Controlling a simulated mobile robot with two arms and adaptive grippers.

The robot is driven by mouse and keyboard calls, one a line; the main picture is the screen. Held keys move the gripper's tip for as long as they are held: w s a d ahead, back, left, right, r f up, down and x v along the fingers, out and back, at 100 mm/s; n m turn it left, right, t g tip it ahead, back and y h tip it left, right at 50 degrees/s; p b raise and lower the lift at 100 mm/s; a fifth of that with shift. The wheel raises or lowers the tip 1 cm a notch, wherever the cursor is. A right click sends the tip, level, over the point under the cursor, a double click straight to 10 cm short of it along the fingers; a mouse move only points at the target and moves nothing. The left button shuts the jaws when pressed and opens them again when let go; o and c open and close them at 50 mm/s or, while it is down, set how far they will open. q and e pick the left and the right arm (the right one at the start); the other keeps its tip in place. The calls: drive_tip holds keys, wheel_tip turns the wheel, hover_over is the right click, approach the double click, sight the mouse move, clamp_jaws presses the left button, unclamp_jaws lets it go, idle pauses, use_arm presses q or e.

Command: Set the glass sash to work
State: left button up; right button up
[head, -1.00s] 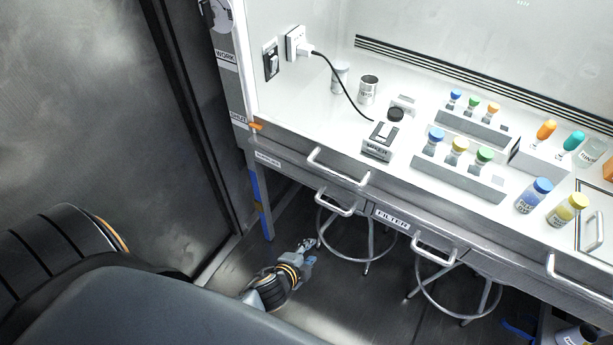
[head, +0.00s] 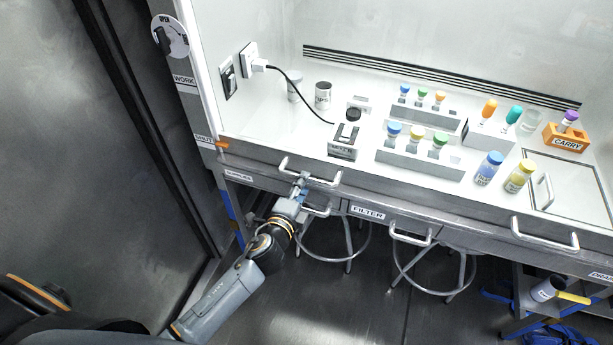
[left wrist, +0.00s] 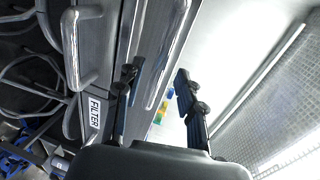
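The glass sash is clear, so mainly its grey front rail (head: 400,185) shows in the head view, with a left bar handle (head: 311,172) and a right bar handle (head: 545,236). An orange pointer (head: 222,146) at the rail's left end sits beside the SHUT label (head: 204,141); the WORK label (head: 184,80) is higher on the post. My left gripper (head: 302,182) is at the left handle. In the left wrist view its fingers (left wrist: 158,75) are spread, with the handle bar (left wrist: 168,50) between them in the picture; contact is unclear. My right gripper is out of view.
Vial racks (head: 418,160), loose vials and an orange CARRY block (head: 566,138) stand inside the hood. Below the rail are a drawer marked FILTER (head: 368,213) and stools (head: 335,240). A round dial (head: 170,38) tops the left post.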

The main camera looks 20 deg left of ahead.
use_arm(q)
drive_tip(key=shift+x, duration=2)
clamp_jaws()
